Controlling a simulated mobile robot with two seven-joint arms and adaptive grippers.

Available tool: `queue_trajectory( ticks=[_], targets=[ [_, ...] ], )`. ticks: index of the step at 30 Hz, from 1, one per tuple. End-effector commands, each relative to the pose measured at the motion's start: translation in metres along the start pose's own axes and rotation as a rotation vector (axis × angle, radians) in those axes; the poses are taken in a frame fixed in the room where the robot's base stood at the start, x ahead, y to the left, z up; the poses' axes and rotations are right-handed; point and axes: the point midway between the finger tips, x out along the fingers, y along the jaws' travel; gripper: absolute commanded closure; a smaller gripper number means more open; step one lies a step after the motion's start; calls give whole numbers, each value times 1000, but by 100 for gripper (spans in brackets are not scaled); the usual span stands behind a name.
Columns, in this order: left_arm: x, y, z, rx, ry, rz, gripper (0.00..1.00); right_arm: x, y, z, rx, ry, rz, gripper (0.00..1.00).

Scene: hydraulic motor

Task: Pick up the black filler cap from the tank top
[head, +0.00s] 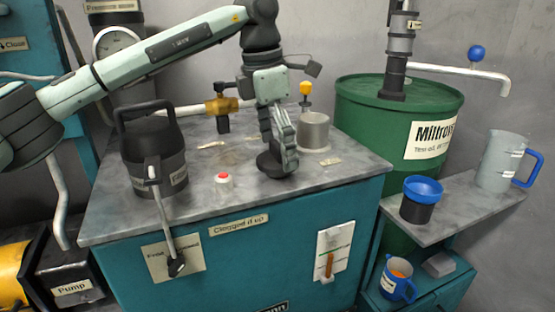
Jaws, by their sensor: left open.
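The black filler cap (266,163) sits low and dark on the grey tank top (215,195), right of the middle. My left gripper (281,152) points down at the cap from above, and its fingers are open. The fingers cover part of the cap on its right side. I cannot tell whether they touch it or stand around it. My right gripper is not in view.
A grey metal cylinder (313,131) stands close behind and right of the cap. A brass valve (221,105) is behind it. A green drum (395,115) stands right of the tank.

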Motion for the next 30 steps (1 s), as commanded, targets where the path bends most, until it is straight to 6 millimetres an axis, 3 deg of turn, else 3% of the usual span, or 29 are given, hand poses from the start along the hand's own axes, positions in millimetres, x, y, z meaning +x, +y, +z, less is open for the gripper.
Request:
queue_trajectory(
  ticks=[6, 18, 30],
  targets=[
    [1, 0, 0, 0, -1, 1, 9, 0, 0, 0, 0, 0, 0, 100],
    [0, 0, 0, 0, -1, 1, 59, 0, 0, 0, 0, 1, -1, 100],
    [-7, 0, 2, 1, -3, 2, 60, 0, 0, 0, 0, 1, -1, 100]
  ],
)
